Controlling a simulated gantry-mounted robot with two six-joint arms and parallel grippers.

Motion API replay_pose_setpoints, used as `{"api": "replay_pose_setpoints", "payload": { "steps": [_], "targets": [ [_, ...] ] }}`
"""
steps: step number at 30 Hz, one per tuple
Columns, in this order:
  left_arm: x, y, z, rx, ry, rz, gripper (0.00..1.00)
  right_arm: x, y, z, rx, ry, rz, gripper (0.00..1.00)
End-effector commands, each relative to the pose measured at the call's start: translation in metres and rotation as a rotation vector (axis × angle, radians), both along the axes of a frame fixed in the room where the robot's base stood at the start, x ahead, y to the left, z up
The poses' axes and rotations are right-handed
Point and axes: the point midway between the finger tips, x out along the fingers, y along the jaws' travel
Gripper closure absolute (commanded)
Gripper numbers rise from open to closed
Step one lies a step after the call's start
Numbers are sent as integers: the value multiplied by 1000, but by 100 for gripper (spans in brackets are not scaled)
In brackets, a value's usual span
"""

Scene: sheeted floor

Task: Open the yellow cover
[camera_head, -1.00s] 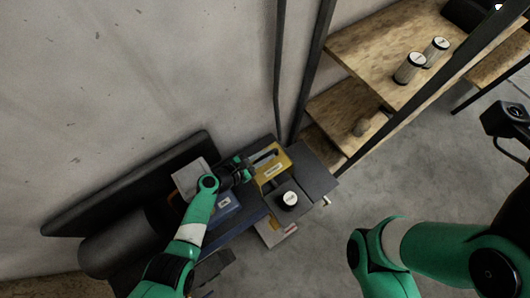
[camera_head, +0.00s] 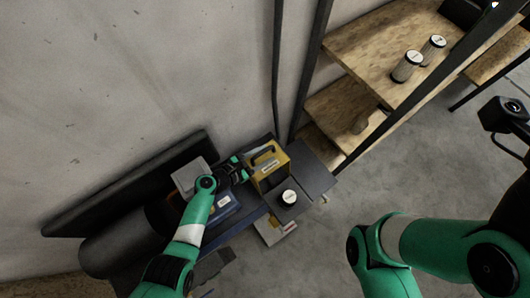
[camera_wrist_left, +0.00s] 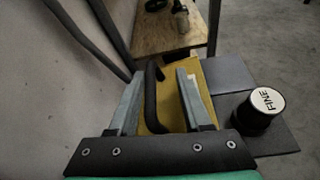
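The yellow cover (camera_head: 281,160) has a black handle (camera_head: 263,152) and a pale label, and stands raised and tilted at the dark bench. My left gripper (camera_head: 245,168) is just left of it in the head view. In the left wrist view, my left gripper's fingers (camera_wrist_left: 158,103) are apart. The black handle (camera_wrist_left: 152,95) lies between them, and the yellow cover (camera_wrist_left: 205,92) is behind and to the right. I cannot tell whether a finger touches the handle. My right arm shows at the right of the head view, but its gripper is out of view.
A black jar with a white lid (camera_head: 289,197) stands on the bench beside the cover. A blue box (camera_head: 222,207) and a grey box (camera_head: 190,177) lie on the left. A wooden shelf (camera_head: 365,60) with two jars is at upper right. Open floor lies below it.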

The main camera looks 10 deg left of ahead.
Motion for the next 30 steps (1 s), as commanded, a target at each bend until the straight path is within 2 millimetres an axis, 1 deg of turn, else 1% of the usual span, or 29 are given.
{"api": "replay_pose_setpoints", "payload": {
  "steps": [1, 6, 11, 14, 18, 30],
  "targets": [
    [-6, 6, 8, 1, 3, 3, 53, 0, 0, 11, 0, 0, 0, 100],
    [-31, 32, 25, 0, 3, 6, 53, 0, 0, 39, 0, -1, 0, 100],
    [-56, 55, 37, 1, 3, 4, 53, 0, 0, 56, 0, -1, 0, 100],
    [-65, 65, 40, 0, 2, 4, 53, 0, 0, 60, 0, -1, 0, 100],
    [-72, 71, 42, 0, 2, 2, 53, 0, 0, 61, 0, 0, 0, 100],
    [-72, 71, 41, 0, 1, 1, 53, 0, 0, 61, 0, 0, 0, 100]
  ]
}}
